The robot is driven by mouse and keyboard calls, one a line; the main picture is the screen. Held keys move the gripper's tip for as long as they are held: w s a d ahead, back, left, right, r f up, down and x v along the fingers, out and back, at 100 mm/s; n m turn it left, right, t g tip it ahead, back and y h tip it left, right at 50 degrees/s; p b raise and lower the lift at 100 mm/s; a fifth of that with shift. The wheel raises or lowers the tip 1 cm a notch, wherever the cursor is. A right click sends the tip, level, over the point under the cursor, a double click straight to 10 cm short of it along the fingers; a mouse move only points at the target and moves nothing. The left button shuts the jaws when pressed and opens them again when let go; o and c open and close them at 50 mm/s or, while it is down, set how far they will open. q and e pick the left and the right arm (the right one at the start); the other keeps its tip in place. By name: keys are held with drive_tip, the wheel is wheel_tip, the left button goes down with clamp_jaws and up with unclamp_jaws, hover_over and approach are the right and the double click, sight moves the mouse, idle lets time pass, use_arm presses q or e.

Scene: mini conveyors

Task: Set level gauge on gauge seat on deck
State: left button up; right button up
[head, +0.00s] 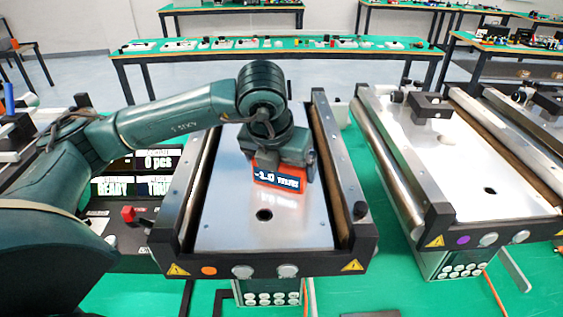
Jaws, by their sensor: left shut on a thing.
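The level gauge (277,183) is an orange-red block with a dark display face and white characters. My left gripper (276,160) is shut on it from above, over the middle of the metal deck (229,220) of the nearest conveyor. The gauge looks slightly tilted in the picture. I cannot tell whether its underside touches the deck. No gauge seat stands out clearly; the gripper and gauge hide part of the deck. A round dark hole (264,214) lies in the deck just in front of the gauge. My right gripper is not in view.
Dark rails flank the deck, with a black knob (360,210) on the right rail. A second conveyor (440,180) stands to the right, bearing a black block (428,106). A red button (128,213) and display panels are at left. The front deck is clear.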

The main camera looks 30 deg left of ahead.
use_arm(q)
drive_tip(key=shift+f, duration=0.1)
drive_tip(key=o, duration=1)
drive_tip(key=shift+c, duration=0.2)
drive_tip(key=v, duration=1.2)
drive_tip(key=shift+b, duration=0.3)
